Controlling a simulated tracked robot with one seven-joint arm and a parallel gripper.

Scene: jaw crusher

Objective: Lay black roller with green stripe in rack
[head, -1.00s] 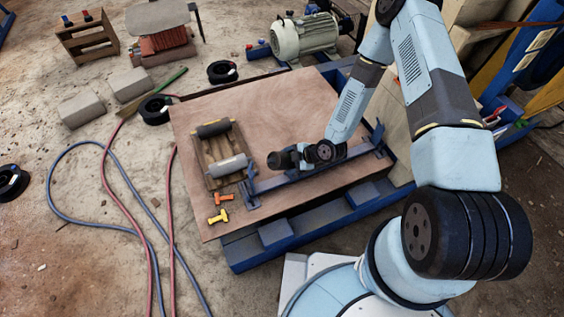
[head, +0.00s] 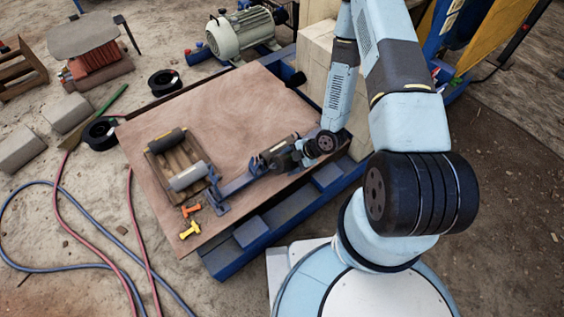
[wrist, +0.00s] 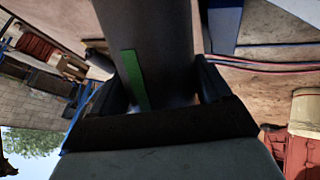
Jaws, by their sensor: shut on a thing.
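The black roller with a green stripe (wrist: 160,40) fills the top middle of the wrist view. The green stripe runs along its side. My gripper (wrist: 165,95) is shut on it, with one finger on each side. In the head view my gripper (head: 272,158) is over the right half of the wooden board, close above the blue bar; I cannot make out the held roller there. The wooden rack (head: 161,165) lies on the board left of my gripper. A black roller (head: 167,141) lies across its far part and a grey roller (head: 188,176) across its near part.
The board (head: 225,110) is clear behind the rack. An orange clamp (head: 190,210) and a yellow clamp (head: 190,230) lie at the front left. Hoses and black spools lie on the ground to the left.

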